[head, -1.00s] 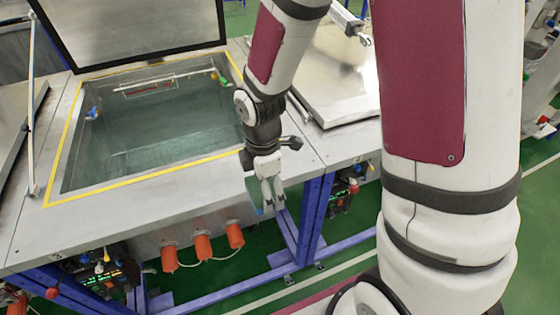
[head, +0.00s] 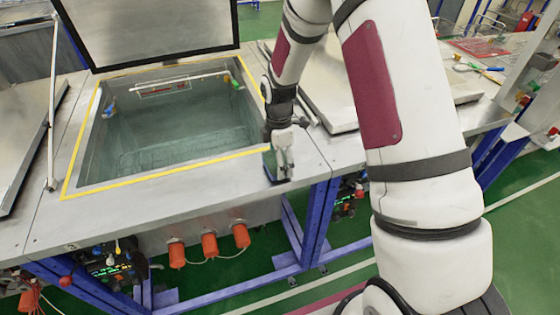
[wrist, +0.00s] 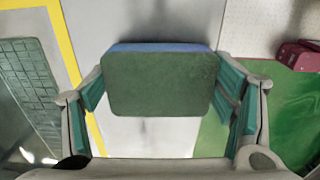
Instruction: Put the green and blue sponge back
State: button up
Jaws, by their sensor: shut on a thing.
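The green and blue sponge (wrist: 160,82) is between the two fingers of my gripper (wrist: 162,100) in the wrist view, green face toward the camera and a thin blue layer along its far edge. My gripper is shut on it, with teal pads at both sides. In the head view my gripper (head: 281,172) points down at the metal deck's front strip, right of the open tank (head: 165,125). The sponge is mostly hidden by the fingers there. I cannot tell whether it touches the deck.
The tank has a yellow border and its lid (head: 150,30) stands open behind it. A closed metal lid (head: 335,90) lies to the right of my gripper. Orange connectors (head: 209,245) hang below the front edge. Bare deck (head: 130,205) lies in front of the tank.

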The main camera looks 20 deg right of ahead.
jog(key=shift+f, duration=0.4)
jog(key=o, duration=1.2)
jog(key=shift+f, duration=0.1)
notch_tip(320, 180, up, 12)
jog(key=b, duration=0.2)
jog(key=s+r+m+t, duration=0.3)
jog(key=s+r+m, duration=0.6)
jog(key=r, duration=0.5)
jog(key=s+r+m+t, duration=0.1)
jog(key=s+m, duration=0.3)
jog(key=s, duration=0.4)
jog(key=s+r+m+t, duration=0.1)
jog(key=s+r+m, duration=0.3)
jog(key=s, duration=0.4)
jog(key=shift+a+r+m+t, duration=0.25)
jog(key=shift+a+m+t, duration=0.1)
jog(key=shift+m, duration=0.15)
